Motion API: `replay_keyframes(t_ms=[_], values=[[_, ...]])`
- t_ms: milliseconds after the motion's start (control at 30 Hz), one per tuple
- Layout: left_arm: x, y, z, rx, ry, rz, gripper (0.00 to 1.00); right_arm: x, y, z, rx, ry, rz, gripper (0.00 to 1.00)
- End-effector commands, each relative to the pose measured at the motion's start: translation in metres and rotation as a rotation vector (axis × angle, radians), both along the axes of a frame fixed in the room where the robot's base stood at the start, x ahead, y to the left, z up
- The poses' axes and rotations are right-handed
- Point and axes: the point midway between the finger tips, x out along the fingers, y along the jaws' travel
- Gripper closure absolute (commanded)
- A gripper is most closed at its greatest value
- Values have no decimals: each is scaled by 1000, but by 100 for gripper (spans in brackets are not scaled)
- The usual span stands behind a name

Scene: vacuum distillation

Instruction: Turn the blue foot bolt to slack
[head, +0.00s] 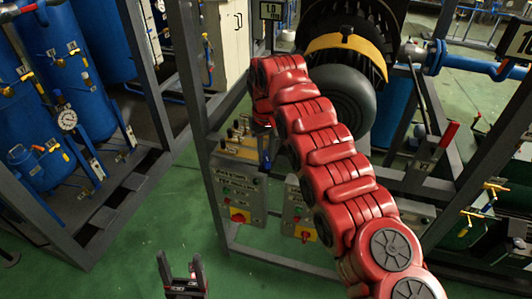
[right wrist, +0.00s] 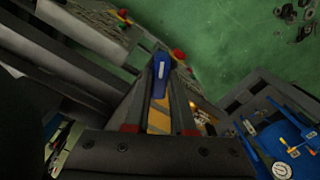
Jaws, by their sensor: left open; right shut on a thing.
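The blue foot bolt (right wrist: 160,72) shows as a small blue piece in the right wrist view, between the fingertips of my right gripper (right wrist: 159,84). My right gripper is shut on it. In the head view my red right arm reaches up from the lower right, and its wrist end is beside the grey frame above the control boxes. The right fingers are mostly hidden there. My left gripper (head: 184,274) is open and empty above the green floor at the bottom of the head view, well away from the bolt.
A control box (head: 238,190) with knobs and a yellow-and-red switch stands just below the right wrist. A large motor with a yellow band (head: 347,45) is behind the arm. Blue tanks (head: 85,90) in a grey frame stand at the left. Green floor (head: 130,240) is clear between.

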Motion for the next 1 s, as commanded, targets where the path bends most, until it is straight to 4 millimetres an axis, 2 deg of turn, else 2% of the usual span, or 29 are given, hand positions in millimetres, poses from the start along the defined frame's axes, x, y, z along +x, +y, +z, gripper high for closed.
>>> replay_keyframes(t_ms=[233, 267, 400, 767, 1000], values=[[0, 0, 0, 0, 0, 0, 32, 1, 0, 1, 1, -3, 1, 100], [0, 0, 0, 0, 0, 0, 32, 1, 0, 1, 1, -3, 1, 74], [0, 0, 0, 0, 0, 0, 32, 0, 0, 1, 0, -2, 0, 49], [0, 0, 1, 0, 0, 0, 32, 0, 1, 3, 0, -1, 0, 48], [0, 0, 12, 0, 0, 0, 32, 0, 3, 30, 2, -3, 1, 48]])
